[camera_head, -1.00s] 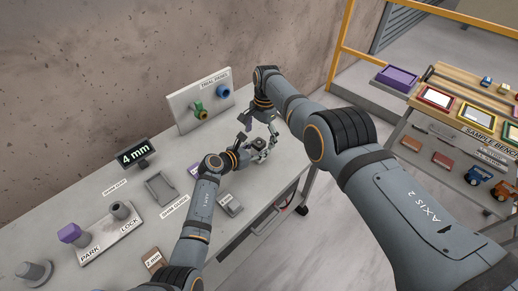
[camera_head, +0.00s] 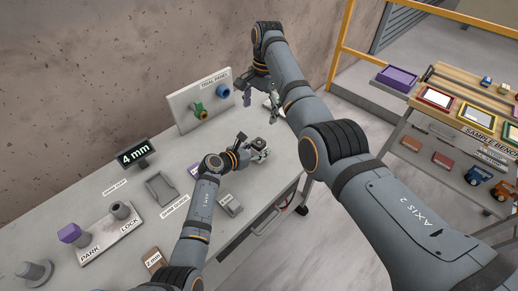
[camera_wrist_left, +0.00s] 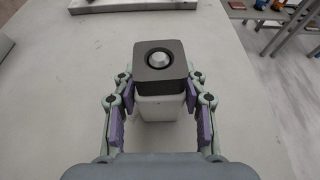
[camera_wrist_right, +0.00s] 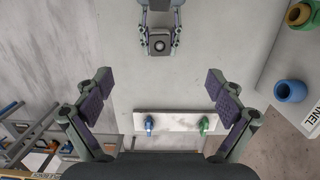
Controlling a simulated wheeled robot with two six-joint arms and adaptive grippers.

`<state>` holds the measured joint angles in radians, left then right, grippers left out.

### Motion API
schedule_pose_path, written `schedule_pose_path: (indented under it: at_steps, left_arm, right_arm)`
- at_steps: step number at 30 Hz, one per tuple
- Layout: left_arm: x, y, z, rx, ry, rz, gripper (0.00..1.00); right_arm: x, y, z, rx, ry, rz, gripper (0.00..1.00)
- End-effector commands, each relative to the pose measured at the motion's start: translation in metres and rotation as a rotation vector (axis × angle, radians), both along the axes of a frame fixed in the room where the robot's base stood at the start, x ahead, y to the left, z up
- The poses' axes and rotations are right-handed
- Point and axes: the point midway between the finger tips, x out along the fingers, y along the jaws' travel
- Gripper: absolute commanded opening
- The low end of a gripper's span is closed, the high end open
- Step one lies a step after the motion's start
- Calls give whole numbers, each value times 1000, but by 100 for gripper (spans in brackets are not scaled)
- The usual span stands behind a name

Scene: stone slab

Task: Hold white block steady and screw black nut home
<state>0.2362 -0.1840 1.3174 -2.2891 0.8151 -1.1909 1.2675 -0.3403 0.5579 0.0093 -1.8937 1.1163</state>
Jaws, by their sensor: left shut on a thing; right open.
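The white block (camera_wrist_left: 160,106) is upright between the purple-padded fingers of my left gripper (camera_wrist_left: 160,97), which is shut on it at the bench. The black nut (camera_wrist_left: 177,72), a dark square piece, sits on top of the block, with a silver round post showing in its central ring. From above, the nut also shows in the right wrist view (camera_wrist_right: 158,44), between the left fingers. My right gripper (camera_wrist_right: 160,84) is open and empty, its fingers wide apart. In the head view the right gripper (camera_head: 260,103) is raised above and behind the nut, apart from it.
The trial panel (camera_head: 187,100) with green and blue fittings stands at the back of the bench. A 4 mm display (camera_head: 134,153), a grey tray (camera_head: 160,188) and a Park/Lock plate (camera_head: 98,236) lie to the left. A sample bench (camera_head: 455,88) stands at the right.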

Motion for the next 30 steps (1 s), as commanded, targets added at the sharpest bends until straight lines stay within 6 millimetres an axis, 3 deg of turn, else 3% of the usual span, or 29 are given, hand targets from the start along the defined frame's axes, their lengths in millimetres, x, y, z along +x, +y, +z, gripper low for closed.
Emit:
schedule_pose_path:
  at_steps: [4,10,19,30]
  left_arm:
    - [0,0,0,-1,-1,0,0]
    - [0,0,0,-1,-1,0,0]
    - [0,0,0,-1,-1,0,0]
    - [0,0,0,-1,-1,0,0]
  right_arm:
    - [0,0,3,0,0,0,92]
    - [-2,4,-8,-57,-61,48,65]
    - [-2,2,-18,-84,-85,63,64]
    - [-3,2,-92,-85,-83,62,64]
